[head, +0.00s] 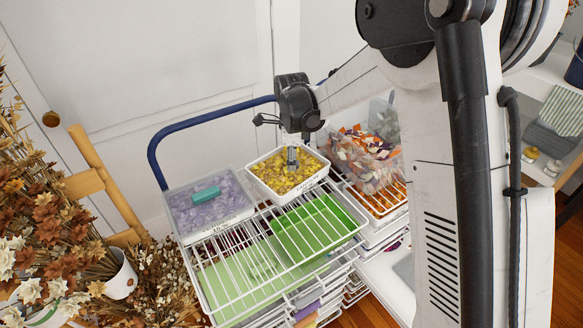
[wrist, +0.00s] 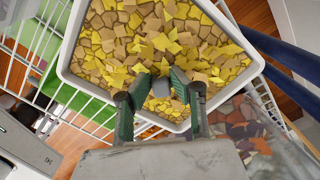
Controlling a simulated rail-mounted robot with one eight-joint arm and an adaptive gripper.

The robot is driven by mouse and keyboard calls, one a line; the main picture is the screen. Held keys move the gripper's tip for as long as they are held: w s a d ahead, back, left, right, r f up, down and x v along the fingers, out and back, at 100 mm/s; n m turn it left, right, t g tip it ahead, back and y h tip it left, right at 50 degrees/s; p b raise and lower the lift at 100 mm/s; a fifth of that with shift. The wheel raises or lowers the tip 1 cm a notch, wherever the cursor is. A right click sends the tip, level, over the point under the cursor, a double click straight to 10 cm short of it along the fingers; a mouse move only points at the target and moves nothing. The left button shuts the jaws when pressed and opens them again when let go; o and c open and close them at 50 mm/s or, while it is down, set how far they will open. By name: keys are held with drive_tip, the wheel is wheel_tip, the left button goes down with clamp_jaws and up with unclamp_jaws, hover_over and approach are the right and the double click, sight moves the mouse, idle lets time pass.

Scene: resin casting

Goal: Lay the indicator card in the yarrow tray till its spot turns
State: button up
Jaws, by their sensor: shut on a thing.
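The yarrow tray, which I take to be the white tray (head: 283,200) filled with yellow and tan flakes, sits on the wire rack; it fills much of the wrist view (wrist: 72,62). My gripper (head: 291,166) points down over its middle, with the fingertips (wrist: 164,88) at or just above the flakes. It is shut on a small grey thing (wrist: 161,87), mostly hidden between the fingers. This appears to be the indicator card, but its spot does not show. I cannot tell whether it touches the flakes.
A lavender-filled tray (head: 176,214) with a teal block (head: 206,194) on top stands to the left. A clear bin of mixed coloured pieces (head: 362,176) stands to the right. In front, an empty green tray (head: 316,228) lies under the rack wires. Dried flowers (head: 45,225) crowd the left.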

drive_tip(key=shift+f, duration=1.25)
drive_tip(key=shift+f, duration=0.1)
drive_tip(key=o, duration=0.9)
drive_tip(key=shift+c, duration=0.2)
